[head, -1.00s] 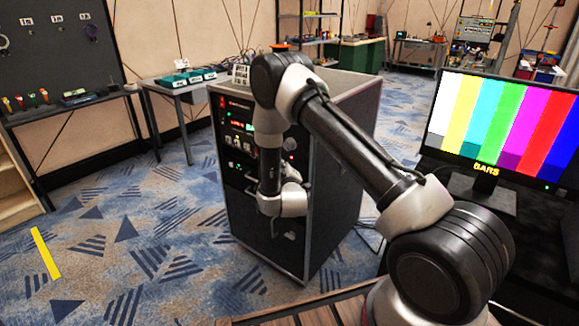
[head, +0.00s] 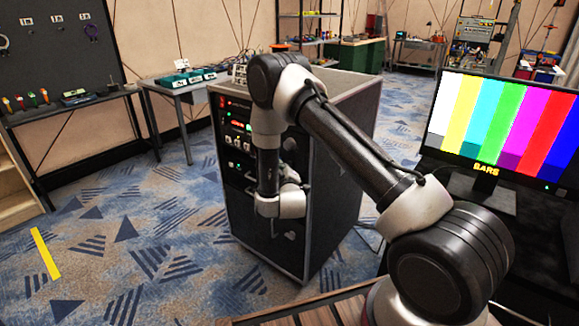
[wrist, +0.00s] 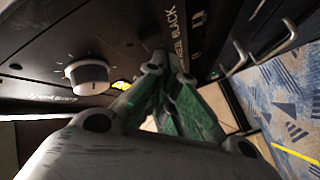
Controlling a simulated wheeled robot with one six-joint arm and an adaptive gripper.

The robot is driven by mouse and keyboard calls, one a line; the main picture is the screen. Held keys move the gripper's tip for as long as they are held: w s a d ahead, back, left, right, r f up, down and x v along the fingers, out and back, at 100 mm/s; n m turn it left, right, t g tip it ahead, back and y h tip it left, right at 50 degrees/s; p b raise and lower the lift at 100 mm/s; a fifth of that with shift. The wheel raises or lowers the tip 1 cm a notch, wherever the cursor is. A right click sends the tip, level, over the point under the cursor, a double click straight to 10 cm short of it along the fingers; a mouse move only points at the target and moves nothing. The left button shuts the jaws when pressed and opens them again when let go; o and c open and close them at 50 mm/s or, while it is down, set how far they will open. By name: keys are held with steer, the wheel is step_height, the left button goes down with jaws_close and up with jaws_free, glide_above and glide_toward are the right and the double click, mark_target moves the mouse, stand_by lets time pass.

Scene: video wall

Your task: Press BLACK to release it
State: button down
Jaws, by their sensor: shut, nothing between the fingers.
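The rack (head: 345,160) stands in the middle of the head view, its control panel partly behind my arm. In the wrist view, the word BLACK (wrist: 174,30) is printed on the dark panel, above my fingertips. I cannot make out the button it names; my fingers may cover it. My gripper (wrist: 168,68) is shut and empty, its tips close to the panel below that lettering. I cannot tell whether they touch. The monitor (head: 500,115) at the right shows colour bars and the word BARS.
A pale knob (wrist: 88,76) sticks out left of my fingers, with a yellow lit part (wrist: 122,85) between. Metal handles (wrist: 268,50) project at the right. Side tables (head: 180,83) stand behind the rack at the left. The carpet (head: 120,240) left of the rack is clear.

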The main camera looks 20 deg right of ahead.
steer(key=s+a, duration=0.3)
steer(key=a, duration=0.2)
steer(key=shift+s, duration=0.35)
stand_by(0.4)
